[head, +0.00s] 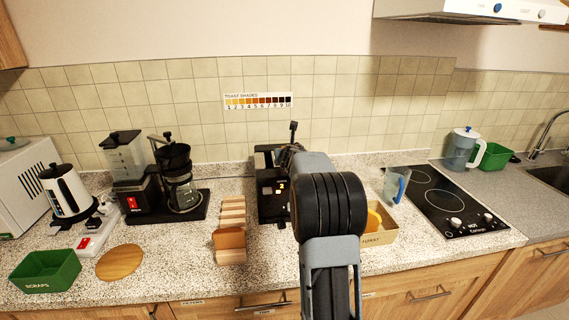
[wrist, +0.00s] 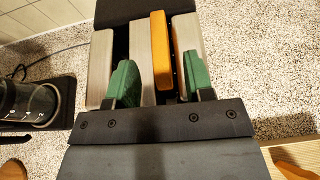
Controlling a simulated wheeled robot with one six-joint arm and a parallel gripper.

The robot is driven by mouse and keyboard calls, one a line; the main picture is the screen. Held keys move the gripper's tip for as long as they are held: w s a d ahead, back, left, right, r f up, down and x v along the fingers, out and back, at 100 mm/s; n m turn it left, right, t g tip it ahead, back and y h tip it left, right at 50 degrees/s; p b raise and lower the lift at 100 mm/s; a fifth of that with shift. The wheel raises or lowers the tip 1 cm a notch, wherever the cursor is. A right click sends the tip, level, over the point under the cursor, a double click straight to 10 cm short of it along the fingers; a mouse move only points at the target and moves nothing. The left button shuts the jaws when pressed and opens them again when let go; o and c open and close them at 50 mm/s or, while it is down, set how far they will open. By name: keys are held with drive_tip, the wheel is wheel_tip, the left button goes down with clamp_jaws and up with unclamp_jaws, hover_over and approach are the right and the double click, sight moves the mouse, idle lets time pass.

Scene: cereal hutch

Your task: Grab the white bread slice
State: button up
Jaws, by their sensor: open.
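A golden-orange slice (wrist: 162,55), seen edge-on, stands upright in the right slot of the black toaster (head: 268,190). It sticks up beside the toaster's grey middle divider (wrist: 142,60). I see no plainly white slice; I cannot tell whether this one is the white bread. My gripper (wrist: 160,78) is open over the toaster, its green fingers on either side of the slice and the divider. No clear grip on the slice shows. In the head view my arm hides the gripper and part of the toaster.
A wooden rack (head: 231,235) stands left of the toaster, with the coffee maker (head: 178,180) beyond it. A box (head: 378,238) with a yellow-orange item and a blue-grey jug (head: 396,186) are to the right. A green scraps bin (head: 45,272) and round board (head: 120,262) lie far left.

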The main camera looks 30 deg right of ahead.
drive_tip(key=shift+x, duration=1.45)
drive_tip(key=shift+c, duration=0.4)
clamp_jaws()
